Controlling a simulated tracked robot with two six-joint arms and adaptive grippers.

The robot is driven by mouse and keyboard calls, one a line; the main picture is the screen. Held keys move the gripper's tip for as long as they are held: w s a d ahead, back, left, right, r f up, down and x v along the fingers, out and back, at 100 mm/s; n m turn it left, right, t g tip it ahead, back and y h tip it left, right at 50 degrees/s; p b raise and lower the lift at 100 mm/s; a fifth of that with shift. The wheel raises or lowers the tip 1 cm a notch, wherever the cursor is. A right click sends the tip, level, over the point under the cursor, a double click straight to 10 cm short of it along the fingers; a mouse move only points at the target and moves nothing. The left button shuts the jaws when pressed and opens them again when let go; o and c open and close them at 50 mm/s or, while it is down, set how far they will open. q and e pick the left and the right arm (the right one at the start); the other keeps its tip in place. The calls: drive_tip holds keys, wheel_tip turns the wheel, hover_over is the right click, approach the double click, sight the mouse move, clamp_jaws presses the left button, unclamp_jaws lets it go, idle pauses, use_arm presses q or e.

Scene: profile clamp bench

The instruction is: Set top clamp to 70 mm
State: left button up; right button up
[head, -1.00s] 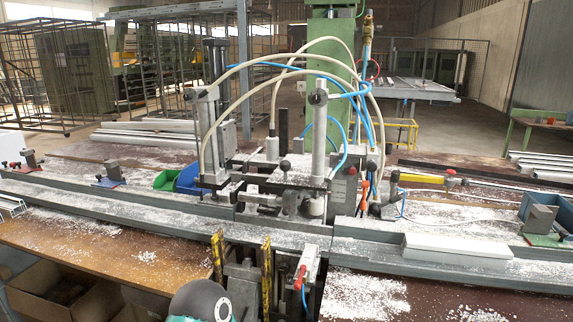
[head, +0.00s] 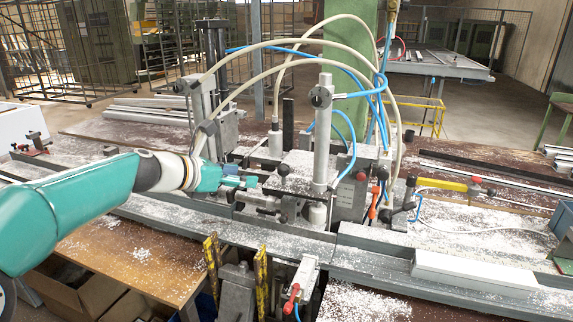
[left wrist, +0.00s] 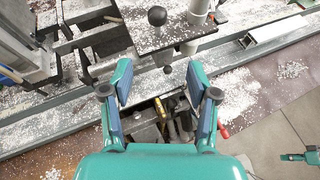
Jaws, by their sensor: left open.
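The clamp unit in the middle of the bench has a dark flat plate (head: 292,174) with black ball knobs, beside an upright silver column (head: 323,135). Which part is the top clamp, and any scale reading, I cannot tell. My left gripper (head: 243,181) reaches in from the left, close to the plate's left edge. In the left wrist view my left gripper (left wrist: 159,88) is open with nothing between its fingers; the plate (left wrist: 165,36) and a black knob (left wrist: 157,16) lie just beyond them. A small teal part (left wrist: 300,157) at the right edge looks like my right gripper.
Pale hoses and blue tubes arch over the clamp unit. A grey rail (head: 370,246) runs along the bench, with a white profile (head: 475,272) on it at the right. Yellow-edged uprights (head: 261,280) and a red-handled clamp (head: 297,285) stand in front.

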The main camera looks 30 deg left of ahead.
sight(280, 167)
use_arm(q)
drive_tip(key=shift+n+t, duration=0.3)
drive_tip(key=x, duration=0.5)
drive_tip(key=r+p+x, duration=0.1)
drive_tip(key=x, duration=0.4)
drive_tip(key=p+x, duration=0.1)
drive_tip(key=x, duration=0.4)
drive_tip(key=shift+w+r, duration=0.25)
drive_tip(key=shift+w, duration=0.4)
clamp_jaws()
